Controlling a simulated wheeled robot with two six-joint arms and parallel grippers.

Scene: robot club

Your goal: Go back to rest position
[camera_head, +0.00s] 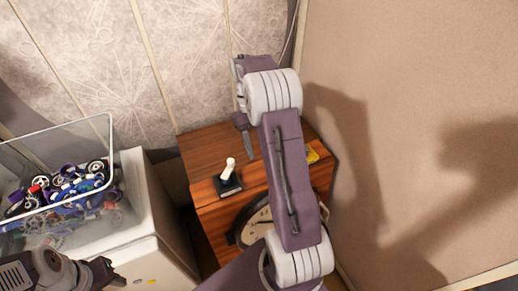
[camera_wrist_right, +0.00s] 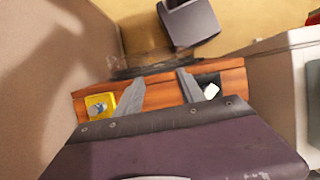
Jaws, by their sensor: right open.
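My right arm reaches up across the middle of the head view, and its right gripper (camera_head: 246,140) hangs over the back of a wooden cabinet (camera_head: 207,146). In the right wrist view the two fingers of this gripper (camera_wrist_right: 160,88) are spread apart with nothing between them. My left gripper (camera_head: 108,274) shows at the lower left of the head view, in front of a white cabinet (camera_head: 150,215); its jaw opening is unclear.
A white-knobbed joystick on a black base (camera_head: 229,178) and a yellow item (camera_head: 312,155), partly hidden by my arm, are on the wooden cabinet. A round dial (camera_head: 257,222) is at its front. A clear bin (camera_head: 112,140) of toy parts stands left. A wall (camera_head: 420,110) closes the right.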

